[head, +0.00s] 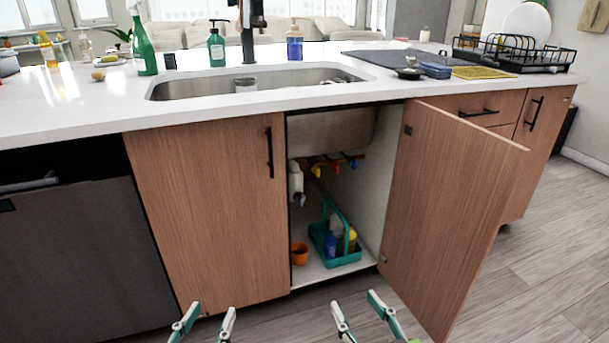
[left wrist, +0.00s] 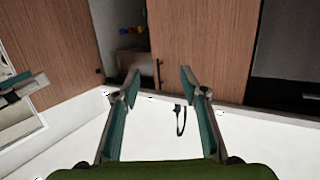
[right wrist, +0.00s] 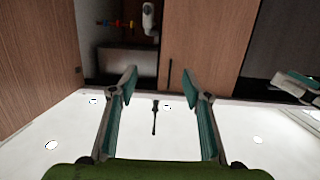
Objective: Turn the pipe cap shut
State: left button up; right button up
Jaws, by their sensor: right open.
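A white pipe (head: 296,180) hangs inside the open sink cabinet, near its left side. A small grey piece that looks like the pipe cap (head: 300,199) sits at its lower end; how far it is turned cannot be told. The white pipe also shows at the top of the right wrist view (right wrist: 149,14). My left gripper (head: 210,313) is open and empty, low in front of the closed left door. My right gripper (head: 355,306) is open and empty, low in front of the cabinet opening. Both are well apart from the pipe.
The open right door (head: 455,205) swings out on the right. Inside the cabinet are a teal caddy (head: 345,259) with bottles, an orange cup (head: 299,254) and coloured valves (head: 335,168). The closed left door (head: 205,215) borders the opening.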

aim_at(299, 197)
jog(key=i+l+u, duration=0.1)
jog(key=i+l, duration=0.15)
jog(key=i+l+u, duration=0.15)
jog(key=l, duration=0.3)
jog(key=i+l+u, duration=0.1)
jog(key=i+l, duration=0.25)
jog(key=i+l+u, duration=0.15)
jog(key=l, duration=0.35)
jog(key=i+j, duration=0.05)
